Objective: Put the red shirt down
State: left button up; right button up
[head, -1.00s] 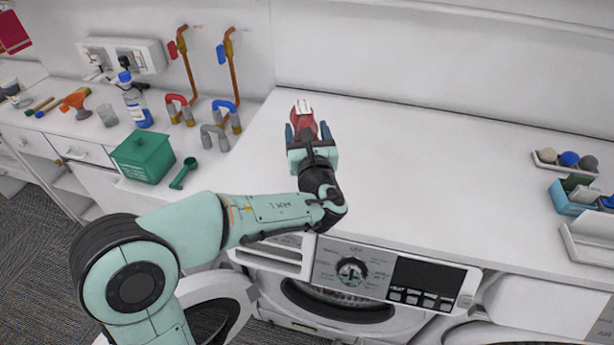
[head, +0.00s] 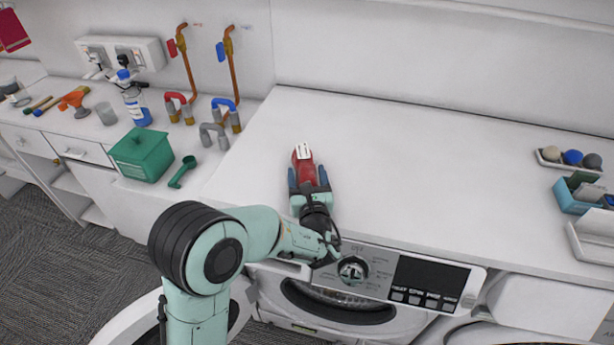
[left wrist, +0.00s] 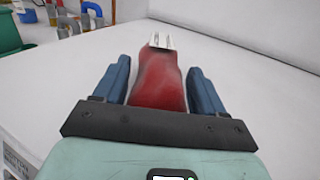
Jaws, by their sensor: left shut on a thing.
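The red shirt (head: 304,164) is a small folded red bundle with white stripes at its far end. My left gripper (head: 308,182) is shut on it, with one blue finger along each side, low over the white countertop (head: 420,170). In the left wrist view the shirt (left wrist: 158,82) lies between the two fingers of the gripper (left wrist: 160,85), its striped end pointing away. I cannot tell whether the shirt touches the countertop. My right gripper is not in view.
A green box (head: 143,154) and a green scoop (head: 183,172) stand to the left, with pipes (head: 228,80) behind. A tray with balls (head: 571,159) and a blue box (head: 573,195) are at the right. The middle of the countertop is clear.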

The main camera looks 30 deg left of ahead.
pick_arm(q)
jog(key=o, duration=0.8)
jog(key=shift+f, duration=0.15)
jog(key=shift+c, duration=0.2)
jog(key=o, duration=0.4)
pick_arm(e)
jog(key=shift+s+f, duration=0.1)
pick_arm(q)
jog(key=shift+r, duration=0.25)
jog(key=b+v, duration=0.2)
jog(key=v, duration=0.8)
jog(key=shift+s+d+f, duration=0.15)
jog(key=shift+s+d, duration=0.45)
jog(key=shift+s, duration=0.2)
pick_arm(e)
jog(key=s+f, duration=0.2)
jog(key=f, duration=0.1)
